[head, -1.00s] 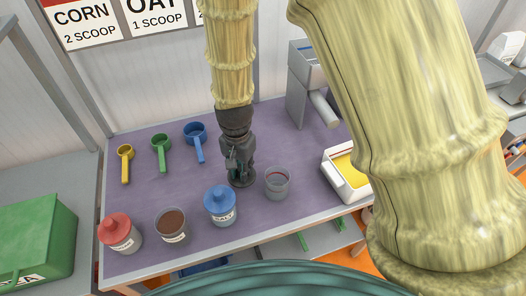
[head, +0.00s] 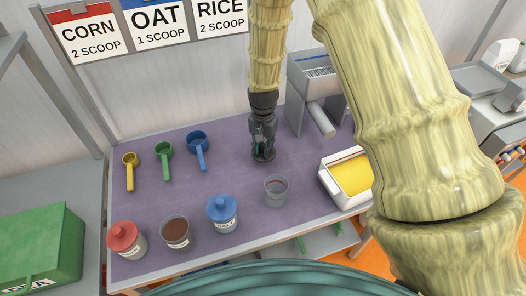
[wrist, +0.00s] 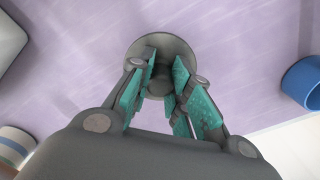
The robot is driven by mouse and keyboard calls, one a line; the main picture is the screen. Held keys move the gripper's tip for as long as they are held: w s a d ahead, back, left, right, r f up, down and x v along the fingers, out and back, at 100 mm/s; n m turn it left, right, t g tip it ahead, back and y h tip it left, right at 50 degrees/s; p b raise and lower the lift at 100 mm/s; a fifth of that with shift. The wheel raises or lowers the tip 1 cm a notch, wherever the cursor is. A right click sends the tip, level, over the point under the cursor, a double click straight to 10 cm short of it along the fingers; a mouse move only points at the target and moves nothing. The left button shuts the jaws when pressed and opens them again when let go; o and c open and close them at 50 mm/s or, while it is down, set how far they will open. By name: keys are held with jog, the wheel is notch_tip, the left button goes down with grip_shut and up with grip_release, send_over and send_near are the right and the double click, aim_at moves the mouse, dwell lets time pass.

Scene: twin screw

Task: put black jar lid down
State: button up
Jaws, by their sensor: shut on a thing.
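My gripper (head: 263,146) points down over the purple mat, behind the jars. It is shut on the knob of the black jar lid (head: 263,157), a dark round disc that lies flat under the fingertips. In the wrist view the lid (wrist: 178,48) shows past the teal finger pads of my gripper (wrist: 160,82). I cannot tell whether the lid touches the mat or hangs just above it. Two jars stand open at the front: one with brown contents (head: 176,232) and a clear grey one (head: 276,192).
A red-lidded jar (head: 124,240) and a blue-lidded jar (head: 222,213) stand along the front edge. Yellow (head: 130,172), green (head: 165,160) and blue (head: 198,150) scoops lie at the left. A white tray with yellow inside (head: 330,184) and a grey machine (head: 306,80) are at the right.

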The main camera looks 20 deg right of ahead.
aim_at(263, 145)
jog(key=shift+f+p, duration=0.8)
jog(key=shift+f, duration=0.9)
jog(key=shift+f, duration=0.2)
jog(key=o, duration=0.9)
jog(key=shift+c, duration=0.2)
jog(key=shift+r, duration=0.1)
jog(key=shift+r+b, duration=1.95)
jog(key=shift+r, duration=4.15)
